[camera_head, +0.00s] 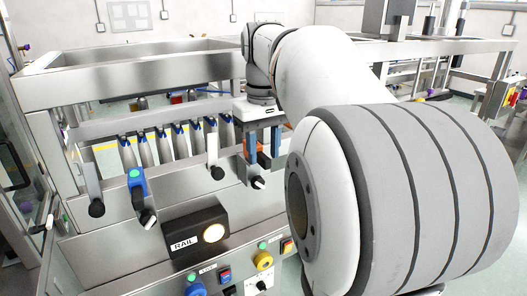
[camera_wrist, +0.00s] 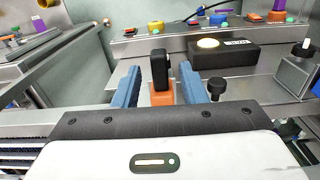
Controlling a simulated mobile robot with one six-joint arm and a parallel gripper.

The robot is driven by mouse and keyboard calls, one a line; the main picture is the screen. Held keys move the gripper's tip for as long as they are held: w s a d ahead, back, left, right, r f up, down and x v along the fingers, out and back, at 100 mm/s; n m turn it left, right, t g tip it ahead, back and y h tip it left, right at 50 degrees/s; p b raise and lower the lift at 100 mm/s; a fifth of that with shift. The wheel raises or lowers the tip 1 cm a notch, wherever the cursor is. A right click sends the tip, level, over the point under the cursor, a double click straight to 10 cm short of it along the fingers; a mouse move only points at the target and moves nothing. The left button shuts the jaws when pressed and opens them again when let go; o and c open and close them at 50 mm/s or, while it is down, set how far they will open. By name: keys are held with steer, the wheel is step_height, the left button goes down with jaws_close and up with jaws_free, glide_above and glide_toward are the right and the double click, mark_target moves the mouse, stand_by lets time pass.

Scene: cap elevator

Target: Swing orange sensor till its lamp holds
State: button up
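The orange sensor (camera_wrist: 161,98) shows in the wrist view between the two blue fingers of my gripper (camera_wrist: 160,82), with an upright black part (camera_wrist: 161,70) on its far side. Gaps show between the fingers and the orange body, so my gripper looks open around it. In the head view my gripper (camera_head: 263,142) points down at the rail, and only a sliver of the orange sensor (camera_head: 262,160) shows; its own lamp cannot be made out. A black box marked RAIL (camera_head: 182,235) has a pale, bright-looking round lamp (camera_head: 213,233).
A blue sensor (camera_head: 137,181) with a green light hangs on the rail to the left. Black knobs (camera_head: 216,173) on brackets stand close by. Coloured buttons (camera_head: 263,260) sit on the front panel.

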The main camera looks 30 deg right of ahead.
steer(key=shift+s+f, duration=0.1)
steer(key=shift+f, duration=0.35)
jaws_close()
stand_by(0.4)
